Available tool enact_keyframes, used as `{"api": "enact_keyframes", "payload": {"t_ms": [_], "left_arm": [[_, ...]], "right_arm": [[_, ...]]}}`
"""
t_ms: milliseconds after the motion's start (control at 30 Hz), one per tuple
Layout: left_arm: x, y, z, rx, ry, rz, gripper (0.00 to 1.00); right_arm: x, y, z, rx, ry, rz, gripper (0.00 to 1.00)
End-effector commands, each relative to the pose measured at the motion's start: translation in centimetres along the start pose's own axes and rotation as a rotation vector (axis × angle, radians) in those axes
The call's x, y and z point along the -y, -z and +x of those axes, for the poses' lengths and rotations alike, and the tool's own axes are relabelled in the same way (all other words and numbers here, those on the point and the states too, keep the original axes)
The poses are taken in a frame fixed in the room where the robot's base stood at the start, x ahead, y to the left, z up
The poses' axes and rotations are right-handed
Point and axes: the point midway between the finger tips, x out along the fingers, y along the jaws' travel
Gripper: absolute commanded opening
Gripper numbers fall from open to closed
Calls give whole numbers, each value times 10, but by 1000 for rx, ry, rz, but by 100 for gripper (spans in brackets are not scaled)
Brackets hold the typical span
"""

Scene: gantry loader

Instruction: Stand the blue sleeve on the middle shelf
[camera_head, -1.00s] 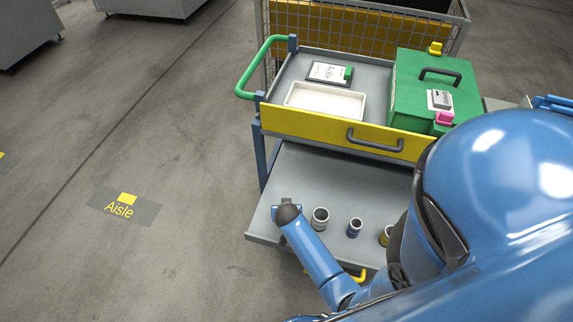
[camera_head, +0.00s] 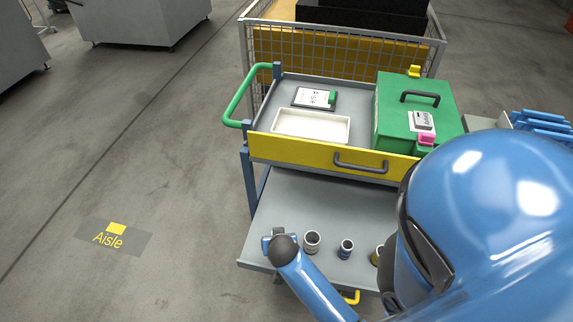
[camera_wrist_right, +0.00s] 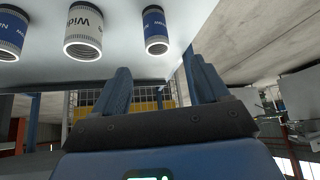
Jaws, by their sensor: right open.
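A blue sleeve (camera_head: 346,250) stands upright on the grey shelf (camera_head: 310,205) below the cart's yellow-fronted top deck. A pale grey sleeve (camera_head: 311,242) stands to its left and a yellowish one (camera_head: 376,256) to its right, partly hidden by my body. My right gripper (camera_head: 267,243) is at the shelf's left front edge, beside the pale sleeve. The right wrist view is upside down; there the gripper (camera_wrist_right: 165,88) is open, with nothing between its fingers. That view also shows a white sleeve (camera_wrist_right: 84,30) between two blue-labelled ones (camera_wrist_right: 155,30) and (camera_wrist_right: 12,32). My left gripper is out of sight.
The top deck carries a white tray (camera_head: 312,138), a clipboard (camera_head: 314,98) and a green case (camera_head: 390,130). A yellow front (camera_head: 300,151) overhangs the shelf's back. A green handle (camera_head: 240,95) juts left.

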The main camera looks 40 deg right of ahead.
Motion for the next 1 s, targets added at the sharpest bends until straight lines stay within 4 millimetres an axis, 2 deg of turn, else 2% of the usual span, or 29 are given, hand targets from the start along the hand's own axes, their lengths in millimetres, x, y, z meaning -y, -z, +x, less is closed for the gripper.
{"api": "enact_keyframes", "payload": {"t_ms": [167,267,367,500,700,833,1000], "left_arm": [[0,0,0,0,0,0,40],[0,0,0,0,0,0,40],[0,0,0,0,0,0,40],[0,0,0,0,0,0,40],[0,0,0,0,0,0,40],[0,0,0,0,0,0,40],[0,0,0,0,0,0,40]], "right_arm": [[2,-16,-20,-114,127,-81,74],[3,-23,-45,-230,225,-140,74],[3,-27,-80,-368,316,-190,74],[-2,-25,-138,-572,402,-236,74],[-15,-16,-207,-804,444,-259,74],[-22,-11,-233,-889,445,-262,74],[-24,-9,-244,-925,445,-262,74]]}}
